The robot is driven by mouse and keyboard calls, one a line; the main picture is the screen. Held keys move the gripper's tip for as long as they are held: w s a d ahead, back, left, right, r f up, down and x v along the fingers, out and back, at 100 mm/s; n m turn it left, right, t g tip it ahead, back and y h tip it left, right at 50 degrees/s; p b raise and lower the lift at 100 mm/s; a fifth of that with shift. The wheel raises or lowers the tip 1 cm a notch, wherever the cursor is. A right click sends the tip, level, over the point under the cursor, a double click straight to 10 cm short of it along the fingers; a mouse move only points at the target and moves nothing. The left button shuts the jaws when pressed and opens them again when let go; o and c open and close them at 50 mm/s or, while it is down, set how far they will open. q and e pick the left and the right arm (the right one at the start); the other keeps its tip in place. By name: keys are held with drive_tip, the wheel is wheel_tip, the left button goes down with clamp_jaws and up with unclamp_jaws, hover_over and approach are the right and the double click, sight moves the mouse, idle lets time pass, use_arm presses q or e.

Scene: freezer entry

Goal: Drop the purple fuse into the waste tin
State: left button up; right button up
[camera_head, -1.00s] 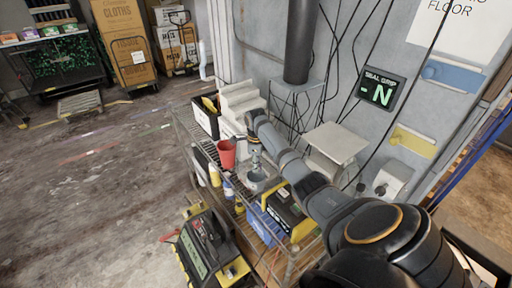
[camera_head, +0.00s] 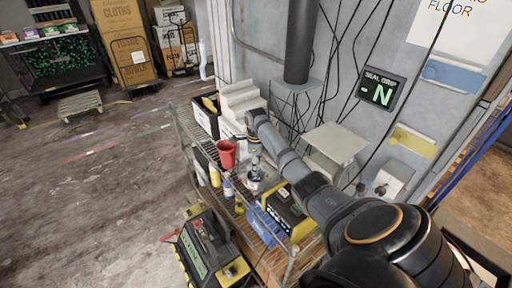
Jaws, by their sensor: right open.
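My right arm reaches in from the right, and my right gripper (camera_head: 255,165) points down over the wire cart. It is open and small in the view. Directly below it stands the grey waste tin (camera_head: 253,186), partly covered by the gripper. A small dark purple and white patch, which looks like the purple fuse (camera_head: 256,177), shows at the tin's mouth under the fingertips. I cannot tell whether it lies wholly inside the tin. My left gripper is not in view.
A red cup (camera_head: 226,153) stands left of the tin on the cart. Small bottles (camera_head: 215,177) are in front of it. A black and yellow case (camera_head: 285,206) lies to the right. A grey wall with hanging cables stands behind. The floor at left is open.

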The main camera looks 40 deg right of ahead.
wheel_tip(320, 180, up, 11)
idle(0.8)
